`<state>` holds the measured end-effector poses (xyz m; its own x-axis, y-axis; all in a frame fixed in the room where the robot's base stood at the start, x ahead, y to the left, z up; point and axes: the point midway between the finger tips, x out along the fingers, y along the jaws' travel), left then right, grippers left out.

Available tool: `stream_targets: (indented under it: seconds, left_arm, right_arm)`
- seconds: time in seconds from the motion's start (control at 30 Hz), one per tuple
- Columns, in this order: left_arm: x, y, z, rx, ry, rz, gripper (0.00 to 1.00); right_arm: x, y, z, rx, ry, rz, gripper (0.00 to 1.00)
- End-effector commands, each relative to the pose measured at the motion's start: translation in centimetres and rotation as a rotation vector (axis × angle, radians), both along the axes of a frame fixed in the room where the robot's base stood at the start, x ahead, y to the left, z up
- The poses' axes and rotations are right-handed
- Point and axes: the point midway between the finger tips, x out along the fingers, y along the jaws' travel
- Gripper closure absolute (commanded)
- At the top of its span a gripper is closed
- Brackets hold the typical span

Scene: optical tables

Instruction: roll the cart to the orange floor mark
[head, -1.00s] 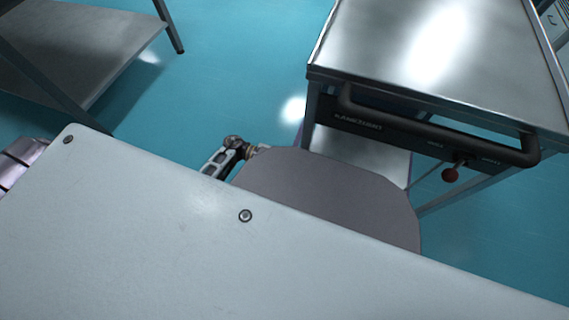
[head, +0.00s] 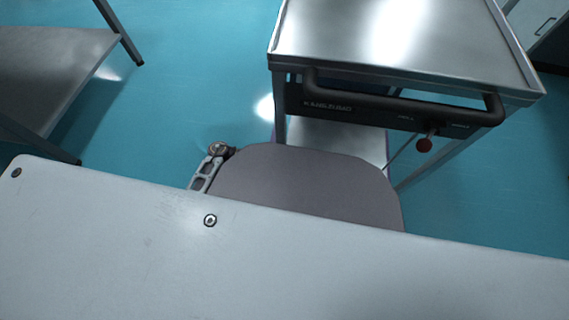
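The cart (head: 345,42) stands ahead at the upper right of the head view, with a shiny steel top and a lower shelf. A gripper, which I take to be my left one (head: 207,168), shows only as a piece of finger linkage left of the cart, apart from the handle. My own grey and white body parts hide the rest, so its opening cannot be seen. My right gripper is not in view. No orange floor mark is visible.
A grey metal table with a low shelf (head: 45,75) stands at the left. A pale cabinet (head: 535,22) is at the upper right corner. Clear teal floor (head: 190,70) lies between the table and the cart, and more shows at the right.

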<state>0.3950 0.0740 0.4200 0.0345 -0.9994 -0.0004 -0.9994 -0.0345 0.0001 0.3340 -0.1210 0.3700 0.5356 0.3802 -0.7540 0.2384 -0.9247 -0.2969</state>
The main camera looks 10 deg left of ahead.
Motion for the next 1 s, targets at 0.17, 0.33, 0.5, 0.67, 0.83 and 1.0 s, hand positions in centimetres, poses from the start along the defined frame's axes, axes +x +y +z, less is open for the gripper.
stream_targets:
  seconds: [0.17,0.33,0.5,0.67,0.83,1.0]
  left_arm:
    - [0.0,0.02,-0.01,0.0,0.0,0.0,1.0]
    - [-0.01,0.02,-0.02,0.0,0.0,0.0,1.0]
    - [-0.01,0.03,-0.02,0.0,0.0,0.0,1.0]
    - [-0.01,0.03,-0.02,0.0,0.0,0.0,1.0]
    - [-0.02,0.07,-0.01,0.001,0.0,0.0,1.0]
    - [-0.05,0.17,-0.01,0.001,0.001,0.002,1.0]
  right_arm:
    - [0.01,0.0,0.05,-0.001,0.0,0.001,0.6]
    - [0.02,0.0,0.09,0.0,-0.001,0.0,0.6]
    - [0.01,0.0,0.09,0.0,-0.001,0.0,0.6]
    - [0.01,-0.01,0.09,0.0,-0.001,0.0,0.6]
    - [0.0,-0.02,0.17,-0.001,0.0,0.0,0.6]
    - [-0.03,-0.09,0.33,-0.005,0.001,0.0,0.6]
